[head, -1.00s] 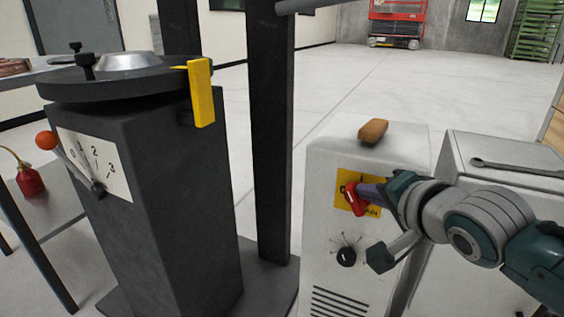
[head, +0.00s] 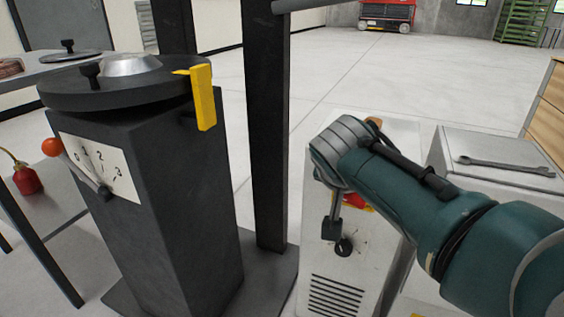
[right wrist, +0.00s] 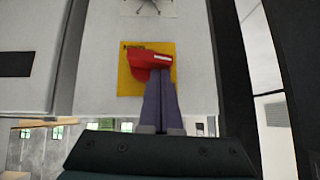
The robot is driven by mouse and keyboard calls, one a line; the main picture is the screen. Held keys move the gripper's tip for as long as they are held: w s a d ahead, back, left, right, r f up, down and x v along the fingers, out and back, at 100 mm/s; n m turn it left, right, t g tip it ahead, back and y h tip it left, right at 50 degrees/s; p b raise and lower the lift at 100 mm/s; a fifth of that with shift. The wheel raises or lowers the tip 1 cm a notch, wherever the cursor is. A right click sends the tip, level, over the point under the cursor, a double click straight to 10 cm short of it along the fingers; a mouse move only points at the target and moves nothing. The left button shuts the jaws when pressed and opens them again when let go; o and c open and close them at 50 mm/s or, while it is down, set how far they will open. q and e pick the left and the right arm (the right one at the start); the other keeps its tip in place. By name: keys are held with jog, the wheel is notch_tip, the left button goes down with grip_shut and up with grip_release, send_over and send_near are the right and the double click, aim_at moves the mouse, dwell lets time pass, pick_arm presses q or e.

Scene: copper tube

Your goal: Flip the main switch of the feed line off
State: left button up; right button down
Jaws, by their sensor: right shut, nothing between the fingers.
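The main switch is a red rotary handle (right wrist: 148,60) on a yellow plate (right wrist: 131,84), on the front of a pale cabinet (right wrist: 92,70). In the right wrist view the handle lies roughly across the plate. My right gripper (right wrist: 158,78) is shut, with its purple fingers side by side and nothing between them. Its tips are right at the handle's edge; I cannot tell if they touch. In the head view my right arm covers most of the switch, leaving a sliver of the yellow plate (head: 366,208) visible. My left gripper is not in view.
A black knob (head: 343,247) sits below the switch on the cabinet. A wrench (head: 506,165) lies on the box to the right. A dark pedestal with a gauge (head: 100,165) and an orange-tipped lever stands left, beside a dark post (head: 265,130).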

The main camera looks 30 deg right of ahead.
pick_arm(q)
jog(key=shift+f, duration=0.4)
pick_arm(e)
jog(key=shift+w+a+f, duration=0.1)
jog(key=shift+w+a, duration=0.05)
jog(key=shift+w, duration=0.05)
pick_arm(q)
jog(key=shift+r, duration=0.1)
